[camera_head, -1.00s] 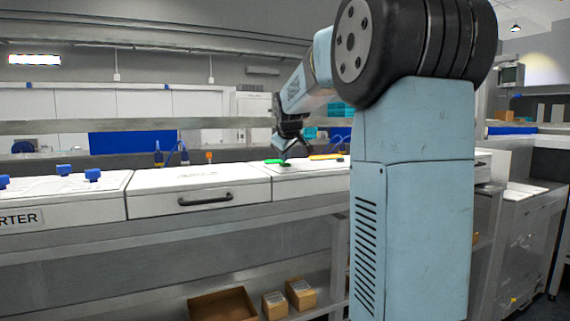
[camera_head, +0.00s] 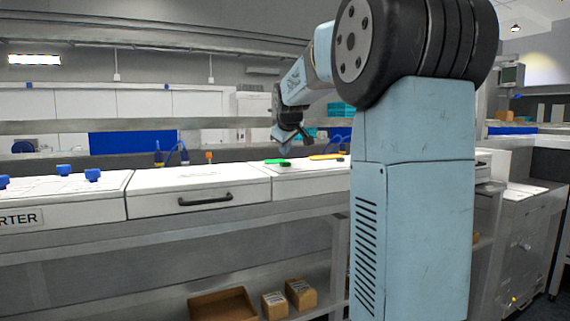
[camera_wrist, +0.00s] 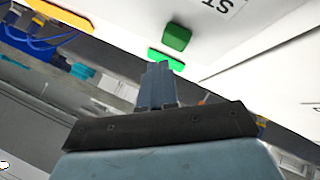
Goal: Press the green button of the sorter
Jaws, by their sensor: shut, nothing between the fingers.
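A dark green block-shaped button (camera_wrist: 176,37) stands on the white sorter top in the wrist view, near a partly visible upside-down label reading "ST". A brighter green flat piece (camera_wrist: 165,58) lies beside it, closer to my fingertips in the picture. In the head view a bright green patch (camera_head: 277,161) shows on the white top (camera_head: 310,178), just below my gripper (camera_head: 286,150). My gripper's fingers are together and empty in the wrist view (camera_wrist: 158,72), pointing toward the green pieces. The fingertips appear apart from the button, a little above the top.
A yellow piece (camera_head: 325,157) lies right of the green patch. A white drawer unit (camera_head: 200,190) with a dark handle adjoins on the left, with blue knobs (camera_head: 92,174) beyond. Cardboard boxes (camera_head: 300,292) sit on the lower shelf. My arm hides the bench's right part.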

